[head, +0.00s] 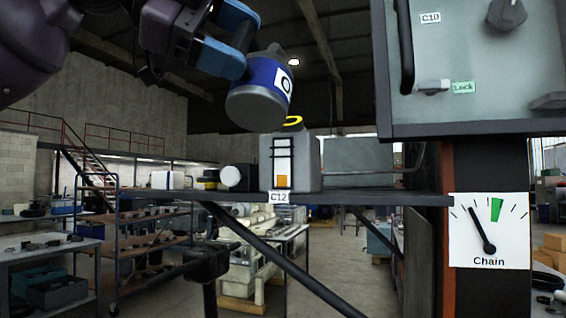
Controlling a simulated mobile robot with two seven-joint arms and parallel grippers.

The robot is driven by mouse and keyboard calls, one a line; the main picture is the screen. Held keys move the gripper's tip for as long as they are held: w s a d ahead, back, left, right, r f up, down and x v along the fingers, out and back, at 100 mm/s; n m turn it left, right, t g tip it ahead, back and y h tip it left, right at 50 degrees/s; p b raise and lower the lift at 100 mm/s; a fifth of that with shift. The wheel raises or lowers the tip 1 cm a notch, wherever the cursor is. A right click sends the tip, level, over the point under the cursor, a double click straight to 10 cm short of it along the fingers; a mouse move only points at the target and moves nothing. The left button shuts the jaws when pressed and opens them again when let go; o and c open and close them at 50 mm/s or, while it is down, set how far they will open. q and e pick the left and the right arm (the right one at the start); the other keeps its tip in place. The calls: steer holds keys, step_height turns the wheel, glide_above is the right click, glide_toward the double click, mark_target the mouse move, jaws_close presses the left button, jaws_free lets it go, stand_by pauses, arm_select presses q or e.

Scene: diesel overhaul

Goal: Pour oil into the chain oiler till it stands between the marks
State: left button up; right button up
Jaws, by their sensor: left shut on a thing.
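My left gripper (243,42) is shut on the oil can (258,103), a grey can with a blue band and a partly seen white label. The can hangs above the chain oiler, leaning, with its flat grey end low and its narrower end up to the right. No oil stream shows. The chain oiler (307,162) is a grey box on a shelf, with a yellow ring (292,121) on top. Its white sight glass (283,153) has dark crossbars; amber oil (282,182) shows only at the bottom. My right gripper is not in view.
The shelf (375,197) carries a C12 tag, a white round-ended thing (231,177) left of the oiler and a grey box behind it. A grey cabinet (480,85) overhangs at right, above a "Chain" dial (489,231) whose needle points left of the green band.

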arm_select(q)
steer(key=shift+r+p, duration=0.25)
steer(key=shift+p, duration=0.05)
steer(key=shift+r+p, duration=0.1)
steer(key=shift+p, duration=0.2)
stand_by(0.6)
steer(key=shift+r+n+g+y, duration=0.1)
steer(key=shift+n+g+y, duration=0.2)
steer(key=shift+g, duration=0.1)
stand_by(0.6)
stand_by(0.4)
